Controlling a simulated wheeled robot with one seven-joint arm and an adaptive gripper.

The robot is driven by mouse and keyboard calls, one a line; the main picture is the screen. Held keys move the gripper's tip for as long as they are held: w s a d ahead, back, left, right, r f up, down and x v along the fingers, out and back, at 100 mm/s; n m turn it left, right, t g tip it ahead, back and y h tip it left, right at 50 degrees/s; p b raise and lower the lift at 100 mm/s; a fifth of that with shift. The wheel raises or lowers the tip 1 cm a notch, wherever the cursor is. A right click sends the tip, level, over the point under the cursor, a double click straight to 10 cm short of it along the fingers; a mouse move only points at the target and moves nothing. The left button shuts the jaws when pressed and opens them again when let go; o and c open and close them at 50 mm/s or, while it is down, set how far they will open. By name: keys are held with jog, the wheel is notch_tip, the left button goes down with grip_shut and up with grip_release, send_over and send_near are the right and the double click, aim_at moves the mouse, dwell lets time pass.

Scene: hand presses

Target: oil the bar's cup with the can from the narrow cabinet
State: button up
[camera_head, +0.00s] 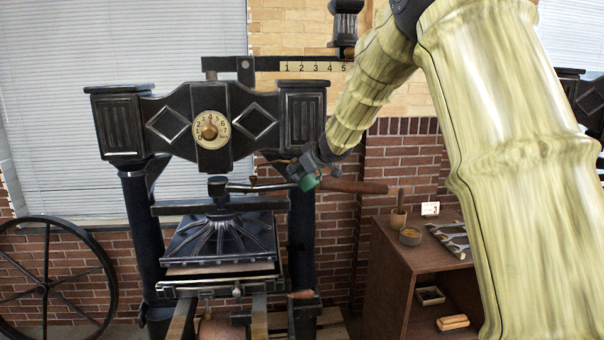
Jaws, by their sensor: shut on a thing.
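The press bar (250,187) runs sideways across the black press and ends in a wooden handle (358,186) at the right. The fingertips are small and partly hidden.
A wooden cabinet (390,285) stands at right, with a mortar-like pot, a small round tin (410,236), wrenches (450,238) and a card marked 3 (430,208) on top. The press's right column (302,240) is close below my gripper. A spoked wheel (45,287) stands at left.

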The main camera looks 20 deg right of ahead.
aim_at(317, 180)
jog(key=shift+s+d+f+t+y+b, duration=0.2)
jog(key=shift+s+f+t+b, duration=0.15)
jog(key=shift+b, duration=1.6)
jog(key=shift+s+d+f+t+y+b, duration=0.1)
jog(key=shift+d+f+t+b, duration=0.25)
jog(key=shift+b, duration=1.6)
jog(key=shift+s+f, duration=0.1)
jog(key=s+d+b, duration=0.1)
jog(key=b, duration=0.2)
jog(key=s+d+f+m+t+b, duration=0.1)
jog(key=b, duration=0.3)
jog(key=shift+s+d+f+y, duration=0.15)
jog(key=shift+s+y, duration=0.15)
jog(key=shift+s, duration=0.1)
jog(key=shift+s+d+f+b, duration=0.1)
jog(key=shift+s+d+b, duration=0.2)
jog(key=shift+b, duration=0.55)
jog(key=shift+s+d, duration=0.1)
jog(key=shift+s, duration=0.05)
